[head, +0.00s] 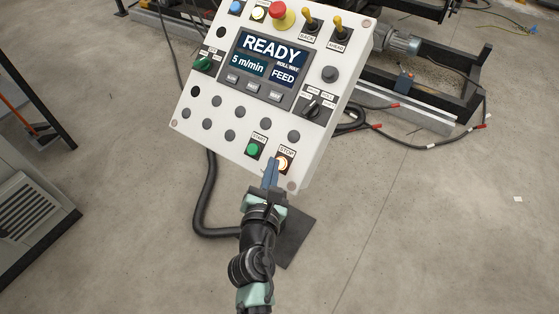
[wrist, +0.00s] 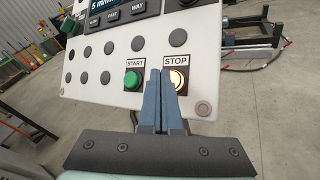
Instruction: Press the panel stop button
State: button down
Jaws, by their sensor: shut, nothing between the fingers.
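The white control panel (head: 215,122) stands tilted in the middle of the head view. Its stop button (head: 282,164) glows pale orange-white at the lower right, under a STOP label. The stop button (wrist: 177,80) is also lit in the wrist view, partly covered on its left by my fingers. The green start button (head: 253,149) sits just left of it and shows in the wrist view (wrist: 132,80). My gripper (head: 270,170) is shut and empty, its blue fingertips in front of the panel between the two buttons, nearer the stop button. I cannot tell whether the fingertips touch the panel.
The panel screen (head: 262,63) reads READY, 5 m/min and FEED. A red emergency knob (head: 283,15) and two yellow-tipped toggle switches (head: 311,20) are along the top. A machine frame with a motor (head: 402,41) lies behind at right. The concrete floor at right is mostly clear.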

jog(key=shift+r, duration=0.1)
jog(key=shift+s+a+r+p, duration=0.35)
jog(key=shift+s+r+p, duration=0.1)
jog(key=shift+r+p, duration=0.15)
jog(key=shift+s+a+r+p, duration=0.3)
jog(key=shift+s+r+p, duration=0.1)
jog(key=shift+r+p, duration=0.2)
jog(key=shift+s+a+r+p, duration=0.35)
jog(key=shift+s+r+p, duration=0.15)
jog(key=shift+r, duration=0.15)
jog(key=shift+w, duration=0.1)
